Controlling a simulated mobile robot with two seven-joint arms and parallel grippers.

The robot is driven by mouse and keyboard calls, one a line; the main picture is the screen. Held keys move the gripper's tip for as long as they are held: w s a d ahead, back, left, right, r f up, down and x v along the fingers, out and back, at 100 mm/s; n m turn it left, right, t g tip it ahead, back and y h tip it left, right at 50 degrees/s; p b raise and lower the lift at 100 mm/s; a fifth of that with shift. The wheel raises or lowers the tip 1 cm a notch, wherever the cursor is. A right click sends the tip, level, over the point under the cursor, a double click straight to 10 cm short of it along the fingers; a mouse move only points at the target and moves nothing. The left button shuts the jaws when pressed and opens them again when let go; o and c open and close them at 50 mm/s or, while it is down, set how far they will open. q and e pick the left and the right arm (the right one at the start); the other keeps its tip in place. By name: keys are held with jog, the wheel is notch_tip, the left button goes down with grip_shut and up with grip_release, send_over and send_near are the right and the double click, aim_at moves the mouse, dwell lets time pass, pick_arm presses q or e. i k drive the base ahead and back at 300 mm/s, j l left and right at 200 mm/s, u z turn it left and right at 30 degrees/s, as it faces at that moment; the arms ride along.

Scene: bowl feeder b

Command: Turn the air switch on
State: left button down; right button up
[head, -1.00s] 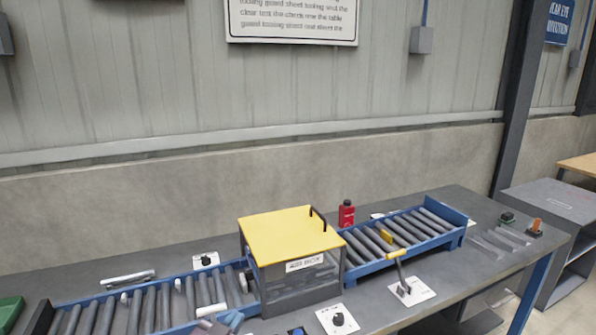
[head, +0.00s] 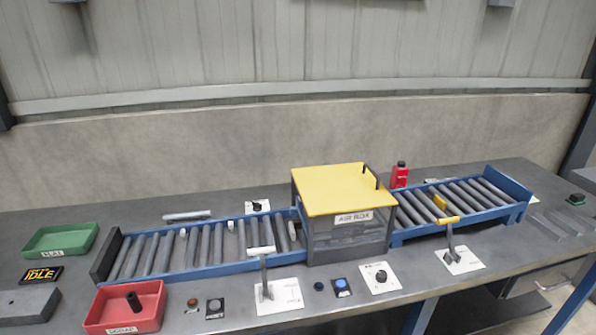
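Two black rotary knobs on white plates are in the head view. One knob (head: 380,277) is on the table in front of the yellow-lidded box. The other knob (head: 257,206) stands behind the left conveyor, partly hidden by it. Their lettering is too small to read, so I cannot tell which is the air switch or how either is set. Neither of my grippers is in view.
The yellow-lidded box (head: 340,190) stands between two roller conveyors. A white-handled lever (head: 264,275) and a yellow-handled lever (head: 450,240) rise at the front. Small buttons (head: 341,286), a red tray (head: 125,305) and a green tray (head: 60,240) are also on the table.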

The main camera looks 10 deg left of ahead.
aim_at(257, 207)
jog(key=j+u, duration=0.4)
jog(key=i+j+u, duration=0.1)
jog(key=j+u, duration=0.15)
jog(key=u, duration=0.15)
jog(key=i+j+u, duration=0.1)
jog(key=j+u, duration=0.3)
